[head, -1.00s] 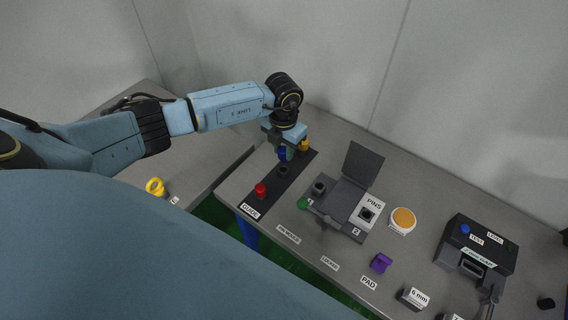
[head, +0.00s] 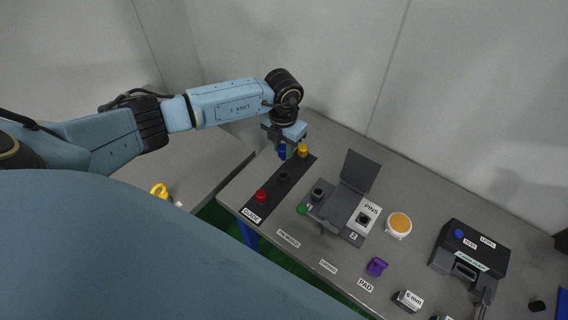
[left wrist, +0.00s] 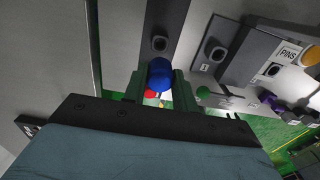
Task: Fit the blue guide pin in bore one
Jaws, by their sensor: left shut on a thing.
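The blue guide pin (head: 282,151) is between the fingers of my left gripper (head: 287,153), which is shut on it over the far part of the dark guide strip. In the left wrist view the pin's rounded blue end (left wrist: 159,73) shows between the green fingers (left wrist: 157,88). Bore one (head: 318,188) is a dark collar on the grey fixture, beside the label 1, to the right of and nearer than the gripper. Its opening looks empty in the left wrist view (left wrist: 217,54). The pin's lower end is hard to make out. My right gripper is out of view.
The guide strip (head: 270,187) carries a red pin (head: 262,195), a dark collar (head: 283,177) and a yellow pin (head: 303,150) close by the gripper. The fixture's raised lid (head: 359,171) stands behind bore two (head: 362,218). A green knob (head: 302,208) sits before bore one.

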